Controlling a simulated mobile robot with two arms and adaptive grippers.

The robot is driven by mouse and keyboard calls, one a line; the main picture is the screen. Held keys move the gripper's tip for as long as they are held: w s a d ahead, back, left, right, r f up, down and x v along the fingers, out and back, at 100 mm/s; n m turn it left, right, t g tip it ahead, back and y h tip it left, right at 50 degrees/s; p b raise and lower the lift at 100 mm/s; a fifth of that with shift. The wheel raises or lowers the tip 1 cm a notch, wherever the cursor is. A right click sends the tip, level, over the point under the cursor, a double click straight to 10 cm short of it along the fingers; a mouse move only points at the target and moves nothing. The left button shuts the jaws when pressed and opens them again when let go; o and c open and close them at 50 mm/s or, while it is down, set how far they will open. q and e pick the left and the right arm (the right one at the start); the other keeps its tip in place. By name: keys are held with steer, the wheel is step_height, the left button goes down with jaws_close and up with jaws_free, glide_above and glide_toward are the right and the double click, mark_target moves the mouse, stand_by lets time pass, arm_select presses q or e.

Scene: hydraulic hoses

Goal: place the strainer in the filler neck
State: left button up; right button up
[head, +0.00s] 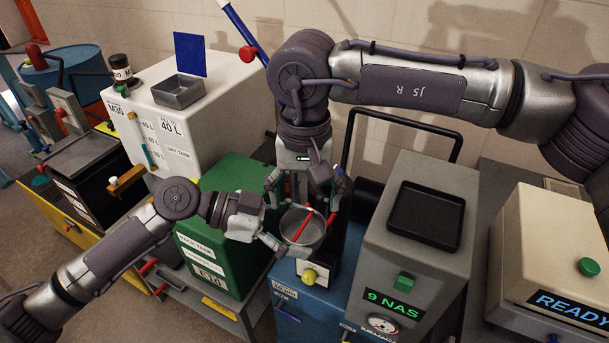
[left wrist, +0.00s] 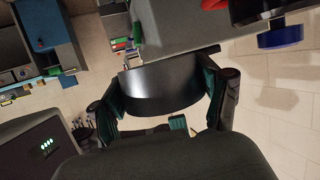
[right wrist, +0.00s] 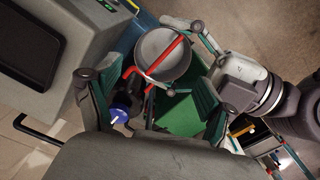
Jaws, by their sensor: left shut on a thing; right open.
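The strainer (head: 298,232) looks like a round grey metal cup with a red handle across its open top. My left gripper (head: 277,228) is shut on its side wall; the dark curved wall (left wrist: 165,90) fills the space between the fingers in the left wrist view. My right gripper (head: 306,190) is open, pointing down just above the cup and its red handle. In the right wrist view the cup (right wrist: 163,58) shows beyond the open fingers. I cannot make out the filler neck for certain; the cup and grippers cover the area behind them.
A green tank (head: 222,190) stands to the left. A blue cabinet (head: 305,318) with a yellow knob (head: 308,276) is below. A grey unit with a black tray (head: 427,215) stands close on the right. A white day tank (head: 215,85) is at the back left.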

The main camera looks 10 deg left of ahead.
mark_target(303, 226)
step_height(303, 226, down, 6)
steer(key=shift+f, duration=0.15)
arm_select(q)
steer(key=shift+r, duration=0.15)
arm_select(e)
steer(key=shift+d+f, duration=0.1)
steer(key=shift+f, duration=0.25)
arm_select(q)
steer(key=shift+w, duration=0.1)
arm_select(e)
steer(key=shift+o, duration=0.5)
arm_select(q)
steer(key=shift+o, duration=0.2)
arm_select(e)
steer(key=c, duration=1.4)
arm_select(q)
steer(key=shift+d, duration=0.1)
arm_select(e)
steer(key=shift+s+a, duration=0.1)
steer(key=shift+a, duration=0.1)
steer(key=shift+c, duration=0.4)
steer(key=shift+r, duration=0.1)
